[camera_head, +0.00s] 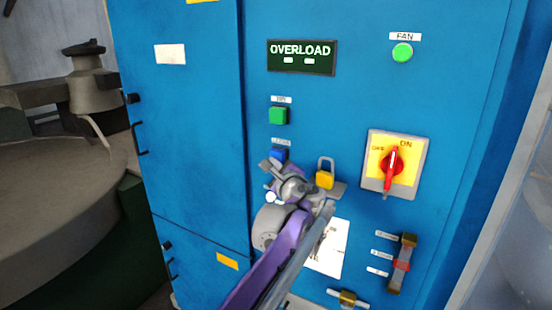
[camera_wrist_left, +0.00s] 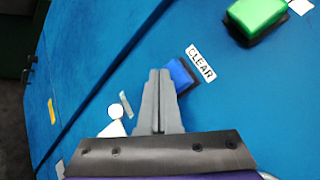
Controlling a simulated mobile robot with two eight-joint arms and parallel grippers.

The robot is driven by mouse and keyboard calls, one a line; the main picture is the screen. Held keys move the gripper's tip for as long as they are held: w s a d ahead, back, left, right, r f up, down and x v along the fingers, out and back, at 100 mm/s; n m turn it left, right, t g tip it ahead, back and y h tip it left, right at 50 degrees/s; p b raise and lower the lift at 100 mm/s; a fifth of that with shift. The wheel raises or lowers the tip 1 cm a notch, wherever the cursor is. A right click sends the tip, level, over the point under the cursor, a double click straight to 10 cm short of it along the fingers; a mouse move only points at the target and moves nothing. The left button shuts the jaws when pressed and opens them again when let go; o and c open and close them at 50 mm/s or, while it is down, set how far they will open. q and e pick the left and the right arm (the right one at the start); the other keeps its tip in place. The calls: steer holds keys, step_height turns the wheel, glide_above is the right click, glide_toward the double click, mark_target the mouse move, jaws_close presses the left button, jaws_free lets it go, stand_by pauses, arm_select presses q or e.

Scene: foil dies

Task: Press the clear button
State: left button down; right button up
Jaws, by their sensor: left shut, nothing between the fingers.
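The clear button is a blue square push button (camera_head: 277,154) on the blue cabinet front, below the green button and partly hidden by my gripper in the head view. In the left wrist view the blue button (camera_wrist_left: 182,75) sits beside a white CLEAR label (camera_wrist_left: 201,62). My left gripper (camera_head: 271,164) is shut and empty, close to the button's lower side. In the left wrist view its closed fingertips (camera_wrist_left: 158,73) appear just left of the blue button. I cannot tell whether they touch the button or the panel. My right gripper is in neither view.
A green button (camera_head: 278,116) is above, also in the left wrist view (camera_wrist_left: 256,15). A yellow padlock (camera_head: 325,179) hangs right of my gripper. A red rotary switch (camera_head: 391,165) on yellow and a lever (camera_head: 402,264) are farther right. An OVERLOAD display (camera_head: 301,57) is higher up.

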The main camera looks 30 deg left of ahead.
arm_select(q)
steer(key=shift+w, duration=0.45)
stand_by(0.9)
steer(key=shift+s, duration=0.9)
steer(key=shift+s, duration=0.1)
steer(key=shift+s+a+p, duration=0.1)
steer(key=shift+s+p, duration=0.2)
steer(key=shift+s, duration=2.1)
steer(key=s+d+f+n+g+h, duration=0.25)
steer(key=s+f+n, duration=0.25)
steer(key=s+f, duration=0.35)
steer(key=s+d+f+n+g+h, duration=0.1)
steer(key=s+f+n+g+h, duration=0.15)
steer(key=s+f+n, duration=0.55)
steer(key=s+d+f+n+h, duration=0.2)
steer(key=s+d+f+h, duration=0.1)
steer(key=s+d+f, duration=0.2)
steer(key=s+d+f+n+g+h, duration=0.1)
steer(key=s+d+f+n+h, duration=0.1)
steer(key=s+d+f+h, duration=0.2)
steer(key=s+d+f, duration=0.1)
steer(key=d+f, duration=0.2)
steer(key=f, duration=0.3)
steer(key=shift+s+f, duration=0.2)
steer(key=shift+s, duration=0.15)
